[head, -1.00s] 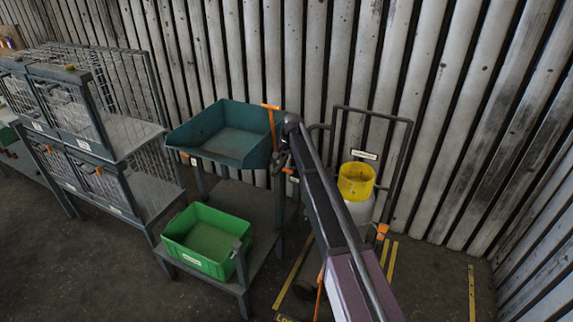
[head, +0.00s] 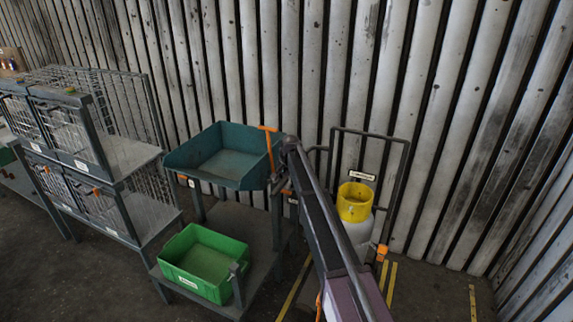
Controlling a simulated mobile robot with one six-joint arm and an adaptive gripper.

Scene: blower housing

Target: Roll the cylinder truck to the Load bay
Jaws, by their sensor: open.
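The cylinder truck (head: 407,165) is a dark tubular frame standing upright near the corrugated wall, right of centre. It carries a pale cylinder (head: 360,232) with a yellow collar (head: 355,202). A small label is on its frame, and an orange part (head: 382,252) shows at its right side. My arm hides its left and lower parts. Yellow floor lines (head: 391,285) run beside it; whether they bound the Load bay is unclear. My gripper (head: 280,184) shows small and dark beyond the arm's end, by the teal tray's right edge. It is open, apart from the cylinder; its fingertips are hard to make out.
A teal tray (head: 190,160) on a stand with an orange lever (head: 268,130) is left of my arm. A green crate (head: 182,279) sits on its lower shelf. Wire cages (head: 95,135) stand farther left. Floor at lower right (head: 435,290) is clear up to the wall.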

